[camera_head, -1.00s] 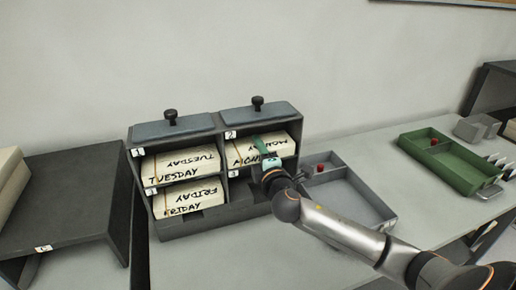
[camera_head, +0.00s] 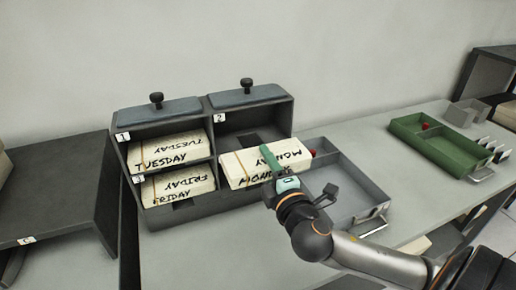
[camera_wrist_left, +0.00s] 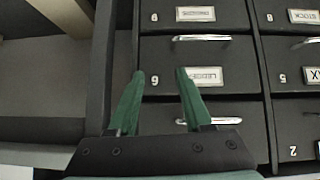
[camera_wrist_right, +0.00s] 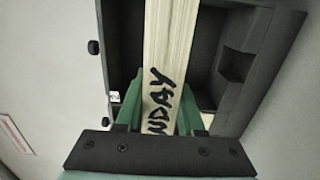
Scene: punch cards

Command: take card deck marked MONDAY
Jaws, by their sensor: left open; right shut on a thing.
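The MONDAY card deck (camera_head: 245,164) is a cream block with black lettering. My right gripper (camera_head: 271,163) is shut on it and holds it in front of the cabinet, outside compartment 2 (camera_head: 236,133). In the right wrist view the deck (camera_wrist_right: 167,60) stands between the green fingers (camera_wrist_right: 160,108), with "NDAY" readable. Compartment 2 looks empty. My left gripper (camera_wrist_left: 158,100) shows only in its own wrist view, open and empty, in front of dark labelled drawers (camera_wrist_left: 200,80).
The TUESDAY deck (camera_head: 170,150) is in compartment 1 and the FRIDAY deck (camera_head: 180,186) in compartment 3. A grey tray (camera_head: 362,180) with a red knob lies right of the cabinet. A green tray (camera_head: 462,159) is farther right. A dark shelf (camera_head: 55,190) stands left.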

